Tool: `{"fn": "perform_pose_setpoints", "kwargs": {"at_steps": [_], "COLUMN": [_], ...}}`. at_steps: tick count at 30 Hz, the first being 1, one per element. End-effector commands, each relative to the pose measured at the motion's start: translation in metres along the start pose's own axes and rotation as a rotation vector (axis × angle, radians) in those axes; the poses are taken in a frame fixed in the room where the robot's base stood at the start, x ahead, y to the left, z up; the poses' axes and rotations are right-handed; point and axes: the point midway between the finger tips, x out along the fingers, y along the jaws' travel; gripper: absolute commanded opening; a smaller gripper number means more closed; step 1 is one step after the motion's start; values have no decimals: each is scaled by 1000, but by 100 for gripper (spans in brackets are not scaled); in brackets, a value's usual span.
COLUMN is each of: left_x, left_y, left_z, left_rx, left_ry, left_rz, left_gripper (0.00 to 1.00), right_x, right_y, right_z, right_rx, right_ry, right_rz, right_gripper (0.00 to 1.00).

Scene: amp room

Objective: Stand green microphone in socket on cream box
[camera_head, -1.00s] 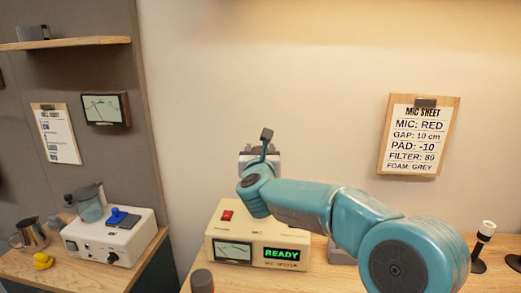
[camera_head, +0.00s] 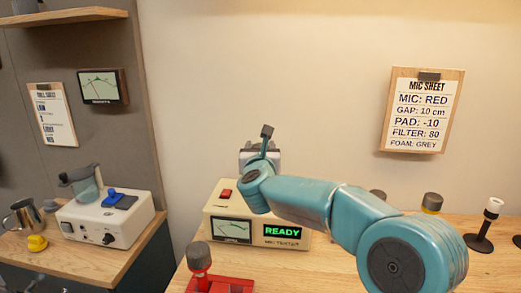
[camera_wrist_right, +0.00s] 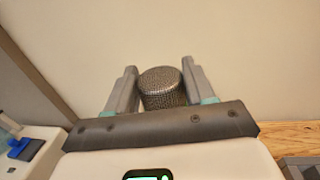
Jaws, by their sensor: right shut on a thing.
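The cream box (camera_head: 272,231) stands on the wooden table in the head view, with a red switch, a dial and a green READY display. My right gripper (camera_head: 260,153) is over its back part in that view. In the right wrist view, my right gripper (camera_wrist_right: 163,88) is shut on a microphone (camera_wrist_right: 163,85), whose grey mesh head shows between the fingers. Its body is hidden, so its green colour does not show. The cream box's front (camera_wrist_right: 200,161) shows below the palm. No socket can be seen; my arm and gripper cover part of the box top. My left gripper is not in view.
A yellow-banded microphone (camera_head: 432,203) and a white-topped one on a black stand (camera_head: 488,225) are at right. A white device (camera_head: 105,219) sits on the left counter.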

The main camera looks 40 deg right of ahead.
Motion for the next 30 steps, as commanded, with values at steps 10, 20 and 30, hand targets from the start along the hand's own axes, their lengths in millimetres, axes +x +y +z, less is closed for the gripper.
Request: {"fn": "perform_pose_setpoints", "kwargs": {"at_steps": [10, 20, 30], "left_x": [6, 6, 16], "left_y": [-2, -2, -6], "left_z": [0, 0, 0], "left_rx": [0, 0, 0], "left_ry": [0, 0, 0], "left_rz": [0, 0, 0], "left_gripper": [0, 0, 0], "right_x": [0, 0, -28], "right_y": [-1, -1, 0], "right_z": [-3, -4, -6], "right_rx": [-1, -1, 1], "right_ry": [-5, -4, -5], "right_rz": [-3, -3, 0], "right_gripper": [0, 83, 83]}}
